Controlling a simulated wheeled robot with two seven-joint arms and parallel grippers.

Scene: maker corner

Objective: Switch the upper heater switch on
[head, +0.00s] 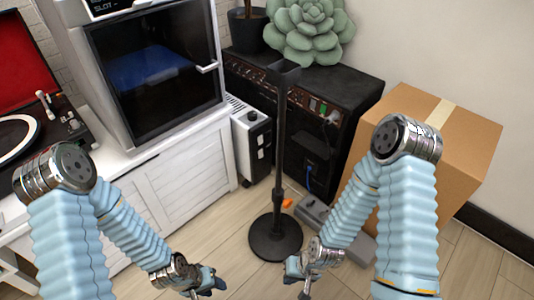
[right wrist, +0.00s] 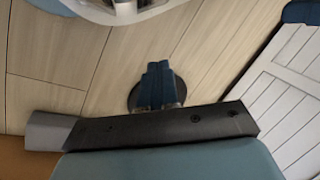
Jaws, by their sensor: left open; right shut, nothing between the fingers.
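The heater (head: 243,138) is a narrow white unit with a dark front panel (head: 259,146), standing on the floor between the white cabinet and the black amplifier in the head view. Small round and light details show on its panel, but they are too small for me to read either switch's position. My left gripper (head: 207,284) is open and empty, low over the floor in front of the cabinet. My right gripper (head: 300,272) is low in front of the stand base, well apart from the heater. In the right wrist view its dark blue fingers (right wrist: 160,84) are together and empty.
A black stand (head: 281,150) with a round base rises just right of the heater. The black amplifier (head: 330,110) and a cardboard box (head: 440,125) are further right. A grey pedal-like object (head: 315,214) lies on the floor. The white cabinet (head: 180,180) borders the left.

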